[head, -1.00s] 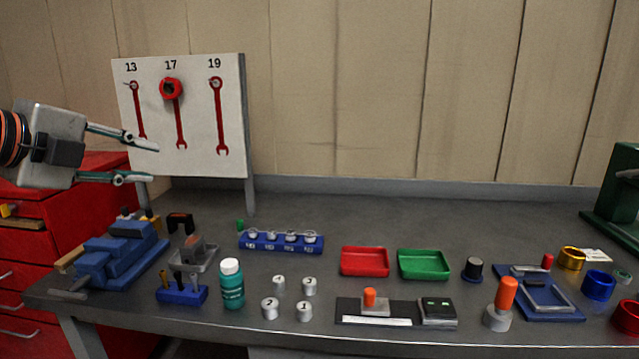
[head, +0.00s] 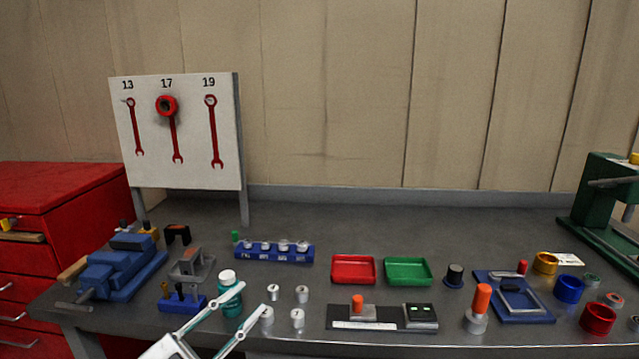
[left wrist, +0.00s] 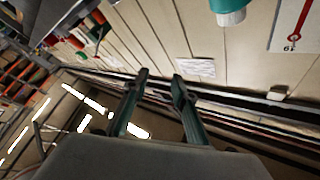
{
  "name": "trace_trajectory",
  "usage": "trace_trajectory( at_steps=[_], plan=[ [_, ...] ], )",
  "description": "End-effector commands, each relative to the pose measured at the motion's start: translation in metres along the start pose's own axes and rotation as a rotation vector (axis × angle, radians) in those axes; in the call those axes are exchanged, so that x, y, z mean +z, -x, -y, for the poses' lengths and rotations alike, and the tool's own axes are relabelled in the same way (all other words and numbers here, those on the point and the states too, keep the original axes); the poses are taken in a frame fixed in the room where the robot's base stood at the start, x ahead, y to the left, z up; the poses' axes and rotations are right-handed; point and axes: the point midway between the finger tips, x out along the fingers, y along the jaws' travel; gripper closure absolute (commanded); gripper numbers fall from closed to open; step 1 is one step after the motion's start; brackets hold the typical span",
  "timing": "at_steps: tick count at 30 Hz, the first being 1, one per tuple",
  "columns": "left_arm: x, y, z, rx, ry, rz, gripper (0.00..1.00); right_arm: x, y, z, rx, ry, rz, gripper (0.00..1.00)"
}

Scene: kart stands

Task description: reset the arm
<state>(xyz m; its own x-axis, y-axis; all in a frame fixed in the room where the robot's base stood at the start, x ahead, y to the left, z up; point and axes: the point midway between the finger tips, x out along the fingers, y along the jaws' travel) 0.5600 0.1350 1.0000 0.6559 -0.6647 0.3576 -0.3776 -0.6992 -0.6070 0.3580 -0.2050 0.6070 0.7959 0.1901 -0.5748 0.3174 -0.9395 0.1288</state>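My left gripper (head: 249,298) is low at the front of the bench in the head view. Its two fingers are spread with nothing held between them. The fingers overlap the picture of the teal bottle with a white cap (head: 228,277); I cannot tell whether they touch it. In the left wrist view the same gripper (left wrist: 158,76) shows two parted fingers with an empty gap. A teal and white bottle (left wrist: 230,8) is at the top edge there. My right gripper is in neither view.
Small numbered grey cylinders (head: 302,294) stand right of the gripper. A blue vise (head: 122,266) is at the left. Red (head: 353,283) and green trays (head: 408,284) lie mid-bench. The wrench board (head: 225,150) stands behind. The rear middle of the bench is clear.

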Motion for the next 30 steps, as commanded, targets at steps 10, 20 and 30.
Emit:
trace_trajectory(
  at_steps=[10, 20, 30],
  plan=[
    [0.133, 0.151, -0.107, -0.212, 0.331, 0.619, 0.73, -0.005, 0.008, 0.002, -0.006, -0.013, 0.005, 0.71],
    [0.155, 0.289, -0.234, -0.156, 0.541, 1.047, 0.73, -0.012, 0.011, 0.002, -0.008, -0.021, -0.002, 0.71],
    [0.151, 0.317, -0.263, -0.126, 0.588, 1.127, 0.73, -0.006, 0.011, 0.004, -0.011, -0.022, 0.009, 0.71]
  ],
)
